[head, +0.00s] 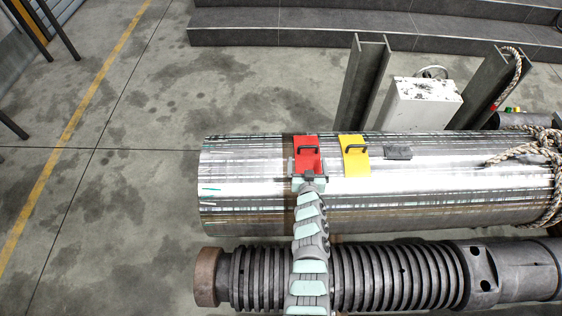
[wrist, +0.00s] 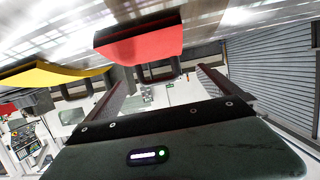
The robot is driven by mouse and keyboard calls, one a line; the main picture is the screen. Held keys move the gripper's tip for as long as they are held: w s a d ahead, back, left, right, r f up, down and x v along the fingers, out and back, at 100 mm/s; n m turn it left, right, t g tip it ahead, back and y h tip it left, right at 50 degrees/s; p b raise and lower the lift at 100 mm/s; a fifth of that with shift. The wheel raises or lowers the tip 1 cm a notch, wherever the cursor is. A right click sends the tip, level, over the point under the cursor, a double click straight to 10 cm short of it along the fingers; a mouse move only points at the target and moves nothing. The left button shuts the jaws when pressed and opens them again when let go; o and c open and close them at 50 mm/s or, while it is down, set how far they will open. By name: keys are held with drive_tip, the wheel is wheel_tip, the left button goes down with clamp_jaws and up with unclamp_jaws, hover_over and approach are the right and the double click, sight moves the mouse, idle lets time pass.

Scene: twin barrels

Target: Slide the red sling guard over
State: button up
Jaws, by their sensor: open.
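The red sling guard (head: 307,158) sits on the shiny upper barrel (head: 250,180), with a dark handle on its upper part. A yellow guard (head: 355,160) with a similar handle sits just to its right. My gripper (head: 308,174) is at the near edge of the red guard and hides part of it. In the wrist view my gripper (wrist: 163,70) is open, its fingers spread to either side of the dark handle (wrist: 158,72) below the red guard (wrist: 145,47). I cannot tell whether they touch it. The yellow guard (wrist: 50,73) shows at the left there.
A dark block (head: 397,153) lies on the barrel right of the yellow guard. A rope (head: 540,155) wraps the barrel's right end. A ribbed dark barrel (head: 400,276) lies in front, under my arm. A white box (head: 422,101) and steel posts stand behind.

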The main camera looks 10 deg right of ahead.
sight(307, 150)
drive_tip(key=shift+s+d, duration=0.1)
drive_tip(key=shift+d, duration=0.2)
drive_tip(key=b+x, duration=0.9)
drive_tip(key=shift+a+f, duration=0.1)
drive_tip(key=shift+f, duration=0.15)
drive_tip(key=shift+w+b, duration=0.8)
drive_tip(key=shift+b, duration=0.05)
drive_tip(key=shift+c, duration=0.2)
drive_tip(key=c, duration=1.4)
